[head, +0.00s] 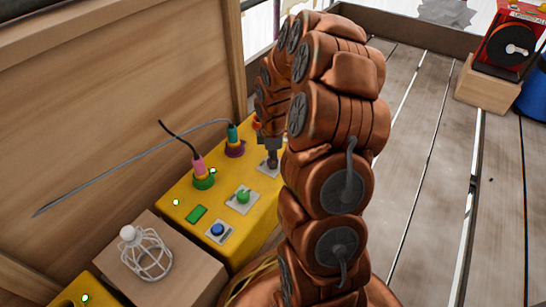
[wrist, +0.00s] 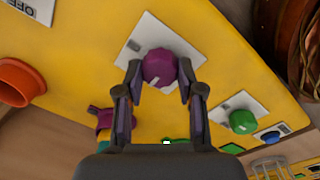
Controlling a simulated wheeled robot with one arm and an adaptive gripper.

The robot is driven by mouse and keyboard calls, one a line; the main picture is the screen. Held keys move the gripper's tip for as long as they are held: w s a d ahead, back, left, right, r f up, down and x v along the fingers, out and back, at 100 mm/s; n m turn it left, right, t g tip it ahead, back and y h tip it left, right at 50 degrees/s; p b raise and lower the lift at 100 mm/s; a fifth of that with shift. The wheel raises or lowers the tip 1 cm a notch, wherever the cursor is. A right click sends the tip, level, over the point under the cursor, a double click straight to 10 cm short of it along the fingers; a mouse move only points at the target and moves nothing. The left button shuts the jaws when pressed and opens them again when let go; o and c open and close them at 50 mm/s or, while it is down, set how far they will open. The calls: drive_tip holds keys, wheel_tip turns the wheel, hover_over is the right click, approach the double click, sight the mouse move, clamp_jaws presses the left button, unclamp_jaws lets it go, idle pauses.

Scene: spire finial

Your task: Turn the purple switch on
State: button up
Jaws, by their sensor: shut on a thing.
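The purple switch (wrist: 159,66) is a round knob with a pale mark, on a white square plate (wrist: 140,40) on the yellow panel. In the wrist view my gripper (wrist: 160,75) has one finger on each side of the knob, shut on it. In the head view my gripper (head: 270,157) reaches down to the far part of the yellow box (head: 262,215). There the knob is mostly hidden by my gripper and its plate (head: 263,168) shows only in part.
A green knob (head: 243,196) and a blue button (head: 217,230) sit nearer on the box. Plugs with cables, one pink (head: 198,165) and one teal (head: 233,134), stand on the left. A caged lamp (head: 145,252) sits on a wooden block. Floor on the right is mostly clear.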

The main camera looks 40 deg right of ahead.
drive_tip(key=shift+c, duration=0.6)
drive_tip(key=shift+r+m+p, duration=0.15)
drive_tip(key=shift+m+p, duration=0.15)
drive_tip(key=shift+p, duration=0.25)
drive_tip(key=m+p, duration=0.2)
drive_tip(key=shift+r+p, duration=0.1)
drive_tip(key=shift+p, duration=0.25)
drive_tip(key=m+p, duration=0.9)
drive_tip(key=m, duration=0.1)
drive_tip(key=shift+w+m+g, duration=0.15)
drive_tip(key=shift+m+g, duration=0.15)
drive_tip(key=shift+m, duration=0.1)
drive_tip(key=m+p, duration=0.2)
drive_tip(key=m, duration=0.2)
drive_tip(key=shift+w+f+m+p, duration=0.1)
drive_tip(key=shift+f+m+p, duration=0.1)
drive_tip(key=shift+m+p, duration=0.2)
drive_tip(key=o, duration=1.1)
